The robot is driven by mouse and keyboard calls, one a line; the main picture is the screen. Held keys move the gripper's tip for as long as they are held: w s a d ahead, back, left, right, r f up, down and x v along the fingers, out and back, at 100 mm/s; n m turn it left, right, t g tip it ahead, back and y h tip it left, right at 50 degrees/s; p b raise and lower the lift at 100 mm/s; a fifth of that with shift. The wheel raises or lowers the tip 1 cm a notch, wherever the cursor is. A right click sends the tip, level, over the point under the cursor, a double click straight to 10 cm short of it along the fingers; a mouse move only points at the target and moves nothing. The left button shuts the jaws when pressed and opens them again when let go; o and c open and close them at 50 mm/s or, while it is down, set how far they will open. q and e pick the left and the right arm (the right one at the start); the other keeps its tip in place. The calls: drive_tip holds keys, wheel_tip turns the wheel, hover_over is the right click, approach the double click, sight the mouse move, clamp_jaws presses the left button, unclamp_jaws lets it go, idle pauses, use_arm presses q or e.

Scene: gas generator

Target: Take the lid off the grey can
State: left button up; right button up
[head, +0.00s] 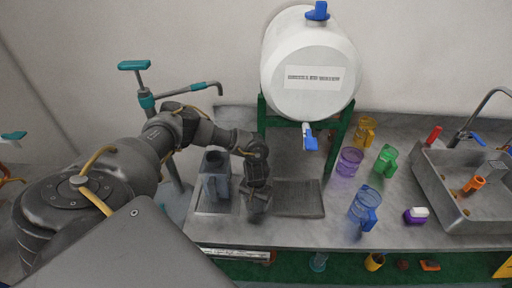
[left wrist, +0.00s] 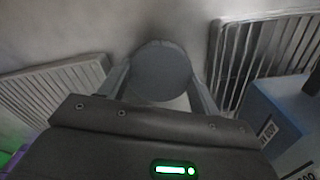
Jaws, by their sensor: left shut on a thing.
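The grey can (head: 216,177) stands upright on the counter's left part, on a flat grey tray. Its top looks dark and open. My left gripper (head: 256,208) is just right of the can, pointing down. In the left wrist view the gripper (left wrist: 160,88) is shut on a round grey lid (left wrist: 162,66), with one finger on each side of it. The lid is apart from the can. A blue-grey body with lettering, probably the can (left wrist: 285,112), shows at the right of that view. The lid is mostly hidden in the head view. My right gripper is out of view.
A ribbed drain mat (head: 300,198) lies right of the gripper. A white barrel (head: 308,62) on a green stand (head: 340,140) is behind. Coloured mugs, including a blue one (head: 364,205), stand farther right, before the sink (head: 440,185). A hand pump (head: 147,100) stands left.

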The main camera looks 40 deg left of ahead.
sight(256, 204)
use_arm(q)
drive_tip(key=o, duration=1.1)
drive_tip(key=shift+f, duration=0.1)
wheel_tip(256, 204, up, 12)
drive_tip(key=shift+r+b, duration=0.15)
drive_tip(key=shift+b, duration=0.2)
